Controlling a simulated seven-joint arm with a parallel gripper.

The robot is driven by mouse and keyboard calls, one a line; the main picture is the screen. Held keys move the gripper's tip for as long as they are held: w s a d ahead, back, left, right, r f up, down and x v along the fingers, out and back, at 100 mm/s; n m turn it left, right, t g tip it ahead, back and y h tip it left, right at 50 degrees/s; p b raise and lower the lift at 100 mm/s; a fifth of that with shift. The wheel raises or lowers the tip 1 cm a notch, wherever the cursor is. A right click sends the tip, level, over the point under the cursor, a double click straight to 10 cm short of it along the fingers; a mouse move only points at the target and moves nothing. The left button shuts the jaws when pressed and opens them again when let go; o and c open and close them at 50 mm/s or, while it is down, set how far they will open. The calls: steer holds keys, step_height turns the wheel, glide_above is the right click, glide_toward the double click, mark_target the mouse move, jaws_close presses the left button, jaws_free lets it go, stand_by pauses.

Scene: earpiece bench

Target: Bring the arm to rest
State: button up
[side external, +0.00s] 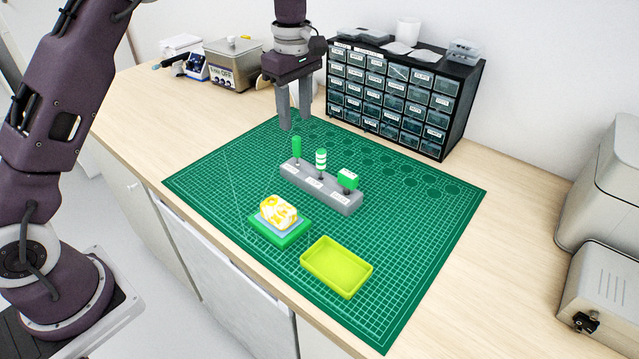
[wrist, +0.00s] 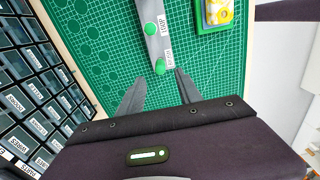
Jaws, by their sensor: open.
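My gripper (side external: 295,112) is open and empty. It hangs above the far left part of the green cutting mat, over the left end of the grey tool rack (side external: 345,201). In the wrist view its two fingers (wrist: 157,92) are spread apart, with the rack (wrist: 152,25) just beyond them. The rack holds a plain green-handled tool (side external: 296,147), a green-and-white striped one (side external: 320,158) and one with a green block-shaped head (side external: 347,178). The fingertips look close to the plain green handle, which also shows in the wrist view (wrist: 160,67); I cannot tell whether they touch.
A yellow-and-white patterned piece (side external: 278,210) sits on a green base (side external: 283,240). An empty yellow-green tray (side external: 336,284) lies to its right. A black drawer cabinet (side external: 455,108) stands behind the mat (side external: 415,265). Grey machines (side external: 605,200) stand at the right. The mat's right side is clear.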

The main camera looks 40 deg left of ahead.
steer(key=shift+r, duration=0.6)
steer(key=shift+s+r, duration=0.15)
steer(key=shift+r, duration=0.05)
steer(key=s+d+r+m+t, duration=0.1)
steer(key=s+r+m+t, duration=0.1)
steer(key=s+r+m, duration=0.35)
steer(key=s+d+r+m+t, duration=0.1)
steer(key=s+d+r+m, duration=0.15)
steer(key=s+r, duration=0.6)
steer(key=s+f+m+t, duration=0.1)
steer(key=s+f+m, duration=0.2)
steer(key=s, duration=0.6)
steer(key=s+f+m+t, duration=0.1)
steer(key=s+f+m, duration=0.2)
steer(key=s+m, duration=0.3)
steer(key=s, duration=0.4)
steer(key=shift+d+f+m+t, duration=0.3)
steer(key=shift+d+f, duration=0.05)
steer(key=shift+d, duration=0.05)
